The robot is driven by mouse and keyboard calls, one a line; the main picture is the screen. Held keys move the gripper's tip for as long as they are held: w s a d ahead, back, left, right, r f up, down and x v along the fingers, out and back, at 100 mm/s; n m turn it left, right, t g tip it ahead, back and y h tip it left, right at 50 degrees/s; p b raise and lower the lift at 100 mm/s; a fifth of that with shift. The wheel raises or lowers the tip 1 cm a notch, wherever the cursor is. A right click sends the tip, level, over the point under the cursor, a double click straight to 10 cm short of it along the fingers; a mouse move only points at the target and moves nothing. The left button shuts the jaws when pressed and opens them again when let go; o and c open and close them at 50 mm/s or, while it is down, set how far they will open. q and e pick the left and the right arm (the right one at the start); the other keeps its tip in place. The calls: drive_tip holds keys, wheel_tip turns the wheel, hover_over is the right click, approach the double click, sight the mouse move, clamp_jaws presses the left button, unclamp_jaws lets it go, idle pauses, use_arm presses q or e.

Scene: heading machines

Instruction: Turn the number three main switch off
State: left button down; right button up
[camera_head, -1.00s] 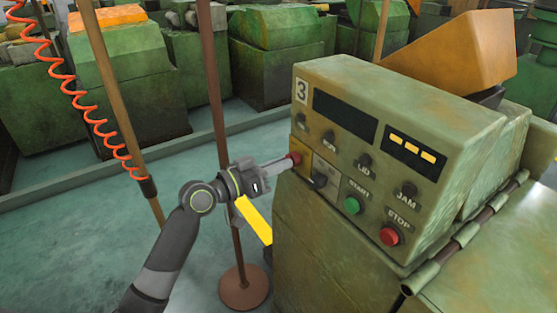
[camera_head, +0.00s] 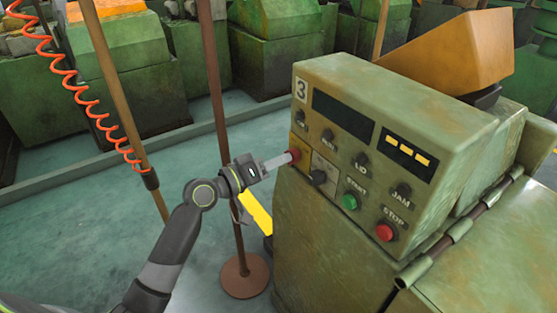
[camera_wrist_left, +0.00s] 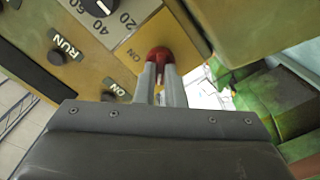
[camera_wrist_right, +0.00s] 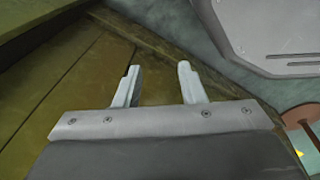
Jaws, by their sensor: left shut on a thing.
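The machine marked 3 (camera_head: 301,90) stands at the right with its control panel facing left. A red knob (camera_head: 295,154) sits on a yellow plate (camera_head: 300,147) at the panel's left end. My left gripper (camera_head: 288,158) is shut on this knob. In the left wrist view the fingers (camera_wrist_left: 159,77) close on both sides of the red knob (camera_wrist_left: 158,54), and "ON" shows on the plate beside it. The fingers hide part of the knob. My right gripper (camera_wrist_right: 158,80) is open and empty in the right wrist view, and outside the head view.
A black selector (camera_head: 318,177), a green START button (camera_head: 349,202) and a red STOP button (camera_head: 385,232) sit close by on the panel. A brown post (camera_head: 216,90) stands just behind my left wrist. A pole with an orange coiled cable (camera_head: 85,95) is farther left.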

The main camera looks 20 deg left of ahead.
use_arm(q)
drive_tip(key=c, duration=1.5)
unclamp_jaws()
drive_tip(key=shift+b+v, duration=2.95)
drive_tip(key=shift+v, duration=5.8)
drive_tip(key=shift+f, duration=0.1)
